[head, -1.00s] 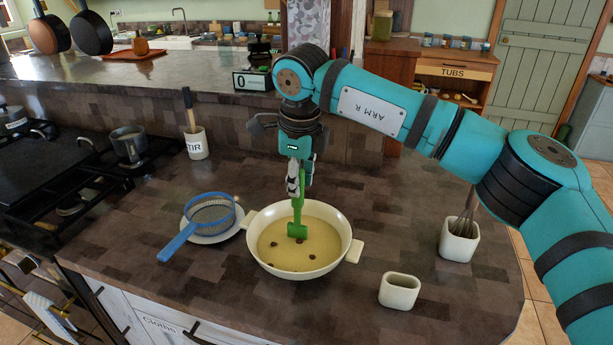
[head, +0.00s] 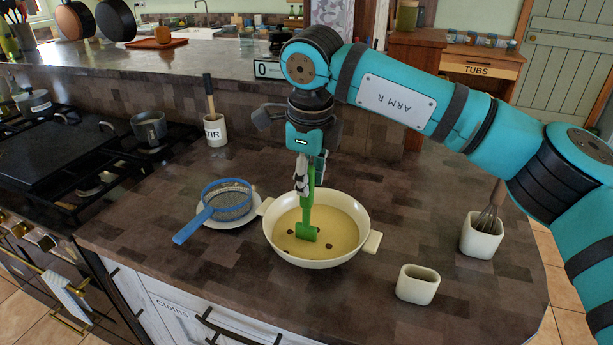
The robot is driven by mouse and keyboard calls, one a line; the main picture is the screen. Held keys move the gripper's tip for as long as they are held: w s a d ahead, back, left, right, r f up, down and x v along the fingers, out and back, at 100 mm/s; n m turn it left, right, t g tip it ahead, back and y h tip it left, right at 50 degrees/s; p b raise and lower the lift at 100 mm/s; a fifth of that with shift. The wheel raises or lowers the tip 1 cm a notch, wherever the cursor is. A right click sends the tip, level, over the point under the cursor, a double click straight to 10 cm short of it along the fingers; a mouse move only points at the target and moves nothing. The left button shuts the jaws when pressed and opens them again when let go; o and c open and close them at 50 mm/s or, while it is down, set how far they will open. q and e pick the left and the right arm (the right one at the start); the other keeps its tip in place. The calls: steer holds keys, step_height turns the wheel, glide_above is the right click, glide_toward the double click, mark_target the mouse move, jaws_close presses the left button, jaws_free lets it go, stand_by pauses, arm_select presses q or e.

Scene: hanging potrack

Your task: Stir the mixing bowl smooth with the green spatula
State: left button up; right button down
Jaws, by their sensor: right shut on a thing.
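The mixing bowl (head: 282,255) is cream-white with two side handles and stands on the brown counter. It holds a yellowish batter (head: 333,229) with a few dark bits on its surface. My right gripper (head: 304,182) is above the bowl, shut on the green spatula (head: 309,215). The spatula is nearly upright, its head down at the batter, left of the bowl's middle. How deep the head sits is hard to tell. My left gripper is not in view.
A blue sieve (head: 228,200) rests on a white plate left of the bowl. A white pot (head: 417,284) and a pot with a whisk (head: 481,236) stand to the right. A STIR crock (head: 216,131) stands behind. The front counter is clear.

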steer(key=shift+s+d+f+b, duration=0.1)
steer(key=shift+s+d+b, duration=0.15)
steer(key=shift+d+b, duration=0.15)
steer(key=shift+w+d, duration=0.7)
steer(key=shift+d, duration=1.35)
steer(key=w+a+p, duration=0.1)
steer(key=a, duration=0.1)
steer(key=w+a+p, duration=0.2)
steer(key=shift+a, duration=0.1)
steer(key=shift+r+p, duration=0.25)
steer(key=shift+p, duration=0.05)
